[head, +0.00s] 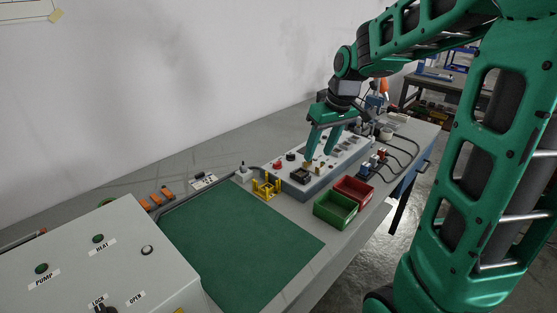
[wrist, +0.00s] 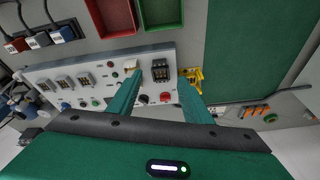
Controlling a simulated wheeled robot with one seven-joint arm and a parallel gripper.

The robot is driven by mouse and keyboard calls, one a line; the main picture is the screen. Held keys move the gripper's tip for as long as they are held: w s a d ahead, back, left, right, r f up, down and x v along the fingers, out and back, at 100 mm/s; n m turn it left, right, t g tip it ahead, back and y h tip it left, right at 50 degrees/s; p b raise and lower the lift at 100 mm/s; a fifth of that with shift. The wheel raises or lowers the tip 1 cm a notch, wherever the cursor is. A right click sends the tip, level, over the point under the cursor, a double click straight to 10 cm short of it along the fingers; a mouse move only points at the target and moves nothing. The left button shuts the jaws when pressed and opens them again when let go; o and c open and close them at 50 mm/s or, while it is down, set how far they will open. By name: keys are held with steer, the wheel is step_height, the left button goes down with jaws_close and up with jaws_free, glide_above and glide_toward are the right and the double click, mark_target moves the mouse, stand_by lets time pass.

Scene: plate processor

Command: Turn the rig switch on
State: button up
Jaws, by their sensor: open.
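My gripper (head: 318,156) is open and points down over the near end of a long grey control panel (head: 352,157) on the bench. In the wrist view its two fingers (wrist: 160,78) stand apart with nothing between them, framing a black block-shaped fitting (wrist: 161,72) on the panel below. A red knob (wrist: 165,97) and a black knob (wrist: 144,99) lie on the panel near the fingers. A small cream part (wrist: 131,65) shows beside the left finger. No readable label shows which control is the rig switch, and its state cannot be told.
A green bin (head: 335,209) and a red bin (head: 353,189) stand in front of the panel. A yellow stand (head: 266,187) is left of it. The green mat (head: 235,240) is clear. A grey box (head: 95,262) with labelled controls stands at the near left.

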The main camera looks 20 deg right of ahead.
mark_target(278, 162)
steer(key=w+a+n+t+y, duration=0.1)
steer(key=w+a+n, duration=0.25)
steer(key=w, duration=0.75)
steer(key=x, duration=1.1)
steer(key=shift+a+f, duration=0.1)
steer(key=shift+f, duration=0.05)
steer(key=shift+c, duration=0.6)
steer(key=c, duration=0.9)
